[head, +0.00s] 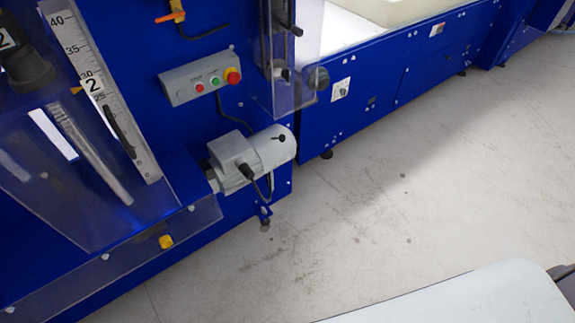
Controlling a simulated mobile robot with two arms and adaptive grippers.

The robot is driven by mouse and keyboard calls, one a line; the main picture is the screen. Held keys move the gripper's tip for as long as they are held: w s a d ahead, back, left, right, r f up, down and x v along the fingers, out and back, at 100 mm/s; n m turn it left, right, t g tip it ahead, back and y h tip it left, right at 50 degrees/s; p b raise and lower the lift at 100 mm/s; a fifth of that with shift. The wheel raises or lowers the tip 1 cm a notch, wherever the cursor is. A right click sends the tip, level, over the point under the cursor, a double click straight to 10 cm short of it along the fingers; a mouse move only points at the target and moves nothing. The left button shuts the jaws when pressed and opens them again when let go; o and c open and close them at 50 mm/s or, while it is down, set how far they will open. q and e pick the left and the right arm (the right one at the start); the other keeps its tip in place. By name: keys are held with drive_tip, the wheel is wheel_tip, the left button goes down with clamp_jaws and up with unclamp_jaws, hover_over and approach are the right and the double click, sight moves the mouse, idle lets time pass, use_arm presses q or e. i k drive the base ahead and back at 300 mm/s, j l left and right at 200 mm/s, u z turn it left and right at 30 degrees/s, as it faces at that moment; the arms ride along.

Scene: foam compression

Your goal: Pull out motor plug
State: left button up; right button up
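A light grey motor (268,148) with a box-shaped housing is mounted low on the blue machine, near the picture's centre. A black plug (246,171) sits at the lower front of the motor's box, with a dark cable running down from it beside the motor. The plug looks seated against the box. Neither of my grippers shows in the head view.
The blue machine (400,75) continues rightward. Grey floor (400,190) in front is clear. A pale rounded surface (470,298) fills the lower right.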

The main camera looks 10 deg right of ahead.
sight(243, 168)
drive_tip(key=i+l+u, duration=0.15)
drive_tip(key=l, duration=1.1)
drive_tip(key=l+u, duration=0.15)
drive_tip(key=l, duration=1.1)
